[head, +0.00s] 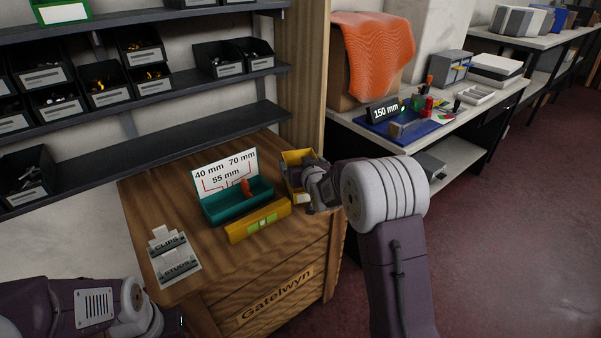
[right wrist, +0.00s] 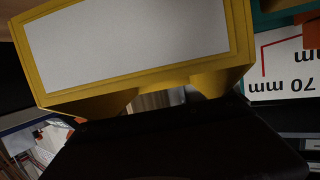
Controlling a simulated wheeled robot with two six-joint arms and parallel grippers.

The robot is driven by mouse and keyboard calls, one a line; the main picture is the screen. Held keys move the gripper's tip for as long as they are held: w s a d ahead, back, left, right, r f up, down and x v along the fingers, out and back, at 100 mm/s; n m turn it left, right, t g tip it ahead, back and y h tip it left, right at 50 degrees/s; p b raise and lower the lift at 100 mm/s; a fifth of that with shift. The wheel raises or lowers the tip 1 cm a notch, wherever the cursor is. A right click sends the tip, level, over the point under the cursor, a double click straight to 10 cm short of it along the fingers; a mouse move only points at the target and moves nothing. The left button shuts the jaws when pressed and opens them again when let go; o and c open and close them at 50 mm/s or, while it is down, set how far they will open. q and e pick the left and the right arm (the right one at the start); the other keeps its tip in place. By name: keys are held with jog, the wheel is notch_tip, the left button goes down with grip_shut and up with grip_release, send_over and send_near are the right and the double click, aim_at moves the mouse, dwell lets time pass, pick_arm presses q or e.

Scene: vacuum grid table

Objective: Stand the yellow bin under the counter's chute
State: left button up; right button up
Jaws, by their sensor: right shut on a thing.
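The yellow bin (head: 291,158) is at the right edge of the wooden counter top, in my right gripper (head: 313,180). The right gripper is shut on it. In the right wrist view the bin (right wrist: 240,40) fills the top, with a blank white label on its face. I cannot tell if its base touches the counter. A teal tray (head: 225,208) with an orange piece stands left of the bin, before a sign marked 40, 55 and 70 mm. I cannot make out a chute. My left arm is at the lower left; its fingers are too dark to read.
A yellow bar with a green window (head: 258,222) lies in front of the tray. Grey CLIPS and STUDS holders (head: 172,256) stand at the counter's left. Shelves of black bins (head: 105,87) are behind. A bench (head: 460,145) stands at the right. The counter's front middle is bare.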

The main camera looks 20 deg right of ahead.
notch_tip(320, 180, down, 3)
jog(key=shift+r+b, duration=0.1)
jog(key=shift+b, duration=0.3)
jog(key=shift+r, duration=0.15)
jog(key=o, duration=1.2)
jog(key=shift+f, duration=0.2)
jog(key=shift+r, duration=0.1)
